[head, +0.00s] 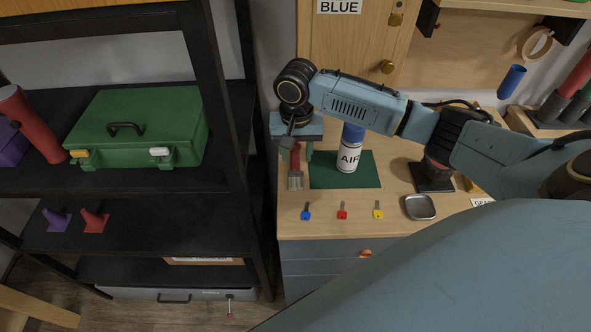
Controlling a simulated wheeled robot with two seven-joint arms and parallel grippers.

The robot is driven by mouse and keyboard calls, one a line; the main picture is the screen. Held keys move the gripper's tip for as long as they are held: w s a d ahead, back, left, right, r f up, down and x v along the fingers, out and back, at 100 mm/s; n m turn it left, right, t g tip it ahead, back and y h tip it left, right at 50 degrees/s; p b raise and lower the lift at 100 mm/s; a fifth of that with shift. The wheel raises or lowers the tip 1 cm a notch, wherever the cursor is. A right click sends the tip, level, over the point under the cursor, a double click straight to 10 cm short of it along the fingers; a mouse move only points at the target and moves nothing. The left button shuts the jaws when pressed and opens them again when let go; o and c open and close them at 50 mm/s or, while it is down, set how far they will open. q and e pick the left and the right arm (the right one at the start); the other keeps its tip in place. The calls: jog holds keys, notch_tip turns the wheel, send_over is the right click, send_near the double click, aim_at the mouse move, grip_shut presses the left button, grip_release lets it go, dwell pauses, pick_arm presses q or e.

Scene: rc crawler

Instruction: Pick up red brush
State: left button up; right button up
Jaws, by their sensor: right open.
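The red brush (295,180) lies on the wooden bench top near its left edge, just left of a green mat. Its grey head points toward the front, and its red handle runs back under my right gripper. My right gripper (296,153) reaches in from the right and points down over the handle. Its fingers are apart, one on each side of the handle. The wrist hides the back end of the brush, and I cannot tell whether the fingers touch it. My left gripper is not in view.
An AIR can (349,157) stands on the green mat (367,180), close right of the gripper. Blue (306,212), red (342,210) and yellow (377,209) keys and a metal dish (420,207) lie in front. A black shelf (225,183) with a green toolbox (150,125) stands left.

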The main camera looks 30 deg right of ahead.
aim_at(296, 172)
jog(key=shift+s+a+f+b, duration=0.15)
jog(key=shift+f+b, duration=0.25)
jog(key=shift+f, duration=2.35)
jog(key=c, duration=0.6)
jog(key=shift+r, duration=0.15)
jog(key=shift+c, duration=0.2)
